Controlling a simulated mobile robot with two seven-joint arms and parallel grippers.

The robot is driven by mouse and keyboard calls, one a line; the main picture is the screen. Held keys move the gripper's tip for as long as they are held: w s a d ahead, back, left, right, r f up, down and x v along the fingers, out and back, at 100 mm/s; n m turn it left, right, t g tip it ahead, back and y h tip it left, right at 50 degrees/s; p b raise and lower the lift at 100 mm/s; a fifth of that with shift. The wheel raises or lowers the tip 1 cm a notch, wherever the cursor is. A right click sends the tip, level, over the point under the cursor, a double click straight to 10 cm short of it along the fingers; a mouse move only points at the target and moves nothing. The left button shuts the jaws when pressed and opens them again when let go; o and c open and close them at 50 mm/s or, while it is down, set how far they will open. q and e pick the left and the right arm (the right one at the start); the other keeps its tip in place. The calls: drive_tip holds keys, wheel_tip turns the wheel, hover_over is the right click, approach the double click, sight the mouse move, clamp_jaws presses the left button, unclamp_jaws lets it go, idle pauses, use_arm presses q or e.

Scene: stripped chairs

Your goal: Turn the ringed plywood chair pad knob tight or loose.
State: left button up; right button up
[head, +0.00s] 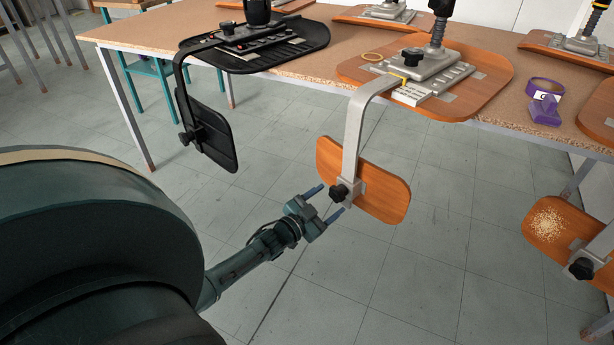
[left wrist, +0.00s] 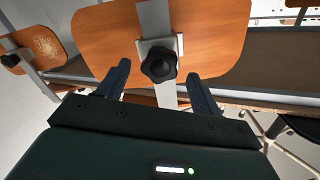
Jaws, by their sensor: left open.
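Contact cannot be told. My right gripper is not in view.
The brown table (head: 285,75) edge runs above my gripper. A black chair's pad (head: 212,130) hangs left; another plywood pad (head: 548,215) with pale crumbs hangs right. A purple tape dispenser (head: 545,107) and white card (head: 408,96) lie near the edge. The floor below is clear.

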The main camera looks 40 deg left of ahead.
use_arm(q)
drive_tip(key=s+a+p, duration=0.1)
drive_tip(key=s+p, duration=0.1)
drive_tip(key=s, duration=0.8)
drive_tip(key=shift+s, duration=0.25)
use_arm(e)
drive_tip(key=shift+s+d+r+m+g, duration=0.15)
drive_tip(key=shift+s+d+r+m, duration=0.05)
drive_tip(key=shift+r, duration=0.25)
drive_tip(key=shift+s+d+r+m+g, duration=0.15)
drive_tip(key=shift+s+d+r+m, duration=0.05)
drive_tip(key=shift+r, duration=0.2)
use_arm(q)
drive_tip(key=shift+a, duration=0.1)
